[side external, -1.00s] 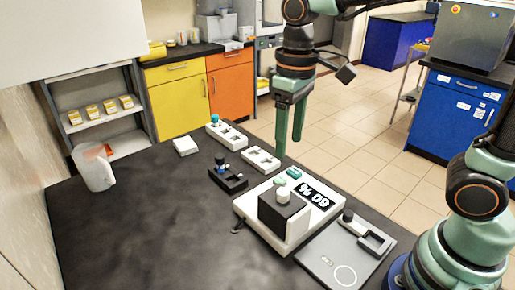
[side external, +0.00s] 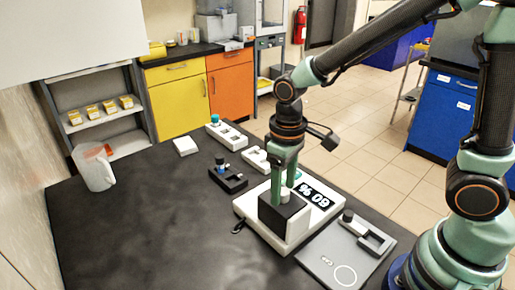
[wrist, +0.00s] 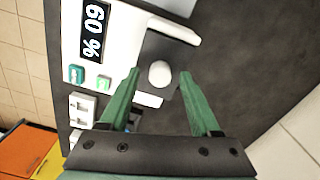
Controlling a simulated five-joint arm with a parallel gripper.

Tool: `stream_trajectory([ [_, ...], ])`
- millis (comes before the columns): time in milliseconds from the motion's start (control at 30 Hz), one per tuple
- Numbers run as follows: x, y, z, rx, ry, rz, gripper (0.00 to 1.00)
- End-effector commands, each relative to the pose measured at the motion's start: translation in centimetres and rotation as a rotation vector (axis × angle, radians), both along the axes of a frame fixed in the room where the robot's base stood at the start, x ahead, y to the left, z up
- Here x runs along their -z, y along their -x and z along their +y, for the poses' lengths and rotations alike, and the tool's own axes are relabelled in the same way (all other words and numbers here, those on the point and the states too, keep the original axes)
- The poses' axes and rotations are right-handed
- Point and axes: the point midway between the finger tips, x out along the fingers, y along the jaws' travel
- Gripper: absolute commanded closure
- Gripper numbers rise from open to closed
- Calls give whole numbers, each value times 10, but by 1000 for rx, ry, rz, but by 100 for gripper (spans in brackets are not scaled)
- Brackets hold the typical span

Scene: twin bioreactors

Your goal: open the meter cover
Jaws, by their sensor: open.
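The white meter (side external: 322,222) lies on the dark table, with a "60 %" display (side external: 313,193); the display also shows in the wrist view (wrist: 94,32). A black box-shaped cover (side external: 283,222) sits on the meter and appears closed, with a pale round knob (wrist: 160,74) on top. My gripper (wrist: 160,73) is open, with one green fingertip on each side of the knob and a visible gap on both sides in the wrist view. In the side view the fingers are down at the cover's top; contact is hard to tell.
A grey plate (side external: 328,262) with a ring mark and a dark-knobbed handle lies right of the meter. A black fixture (side external: 229,181) and white fixtures (side external: 228,135) stand behind and left. A clear jug (side external: 95,168) stands far left. The table's front left is clear.

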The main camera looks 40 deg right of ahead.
Motion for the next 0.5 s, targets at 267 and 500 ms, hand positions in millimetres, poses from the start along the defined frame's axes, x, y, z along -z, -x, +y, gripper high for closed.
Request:
stream_trajectory([
  [267,2,0,0,0,0,0,36],
  [500,2,0,0,0,0,0,100],
])
